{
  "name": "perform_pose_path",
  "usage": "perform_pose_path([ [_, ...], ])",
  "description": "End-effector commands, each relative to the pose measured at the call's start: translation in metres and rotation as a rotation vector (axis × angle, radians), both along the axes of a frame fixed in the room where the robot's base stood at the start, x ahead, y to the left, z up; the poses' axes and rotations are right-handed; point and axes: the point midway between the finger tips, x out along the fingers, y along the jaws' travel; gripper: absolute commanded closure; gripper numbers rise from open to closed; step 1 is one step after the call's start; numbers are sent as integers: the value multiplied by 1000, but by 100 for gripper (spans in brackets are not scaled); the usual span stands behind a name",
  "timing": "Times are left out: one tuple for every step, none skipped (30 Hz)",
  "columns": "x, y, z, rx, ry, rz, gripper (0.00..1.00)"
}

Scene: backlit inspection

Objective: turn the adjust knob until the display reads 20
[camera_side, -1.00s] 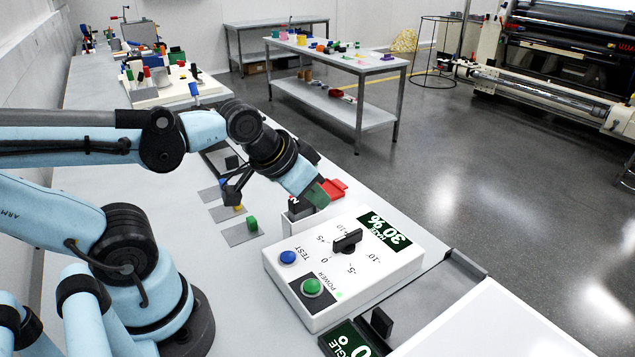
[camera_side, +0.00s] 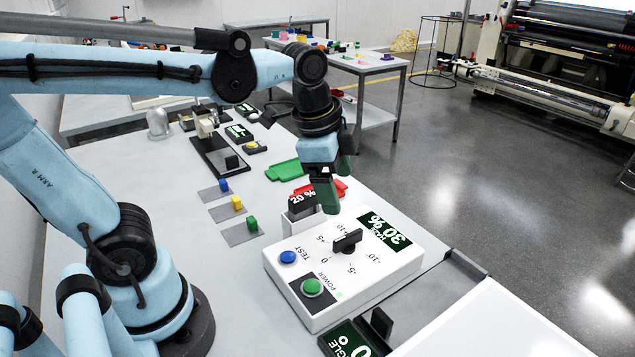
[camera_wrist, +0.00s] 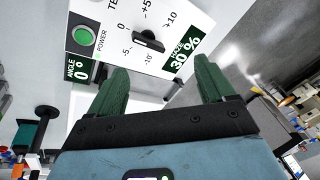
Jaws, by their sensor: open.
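The black adjust knob (camera_side: 347,241) stands on the top of a white instrument box (camera_side: 375,275), with a scale from -10 to +10 around it. The green HAZE display (camera_side: 384,232) on that box reads 30 %. My gripper (camera_side: 337,195) is open, its green fingers pointing down above the far edge of the box, apart from the knob. In the wrist view the knob (camera_wrist: 148,40) lies ahead of the gap between the two fingers (camera_wrist: 160,82), with nothing between them. The display (camera_wrist: 184,50) also shows 30 % there.
The box also carries a blue TEST button (camera_side: 288,258) and a green POWER button (camera_side: 312,287). A black block marked 20 % (camera_side: 303,198) stands close beside my fingers. A red tray (camera_side: 332,188) and a green tray (camera_side: 284,171) lie behind. An ANGLE display (camera_side: 350,340) is in front.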

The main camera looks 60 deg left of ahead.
Motion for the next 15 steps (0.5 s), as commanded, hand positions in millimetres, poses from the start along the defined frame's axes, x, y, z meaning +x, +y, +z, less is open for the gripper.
perform_pose_path([
  [6,-4,4,30,47,-116,10],
  [8,-6,6,46,73,-185,6],
  [10,-8,8,64,107,-273,6],
  [12,-10,10,75,130,-335,6],
  [14,-12,11,84,151,-394,6],
  [16,-14,13,93,176,-463,6],
  [17,-15,14,99,194,-510,6],
  [18,-16,15,103,208,-551,6],
  [19,-17,16,106,224,-597,6],
  [20,-18,16,109,233,-625,6],
  [20,-18,16,110,242,-649,6],
  [21,-19,17,112,249,-672,6],
  [21,-19,16,112,253,-684,6],
  [21,-19,16,112,255,-692,6],
  [21,-19,14,113,258,-699,6],
])
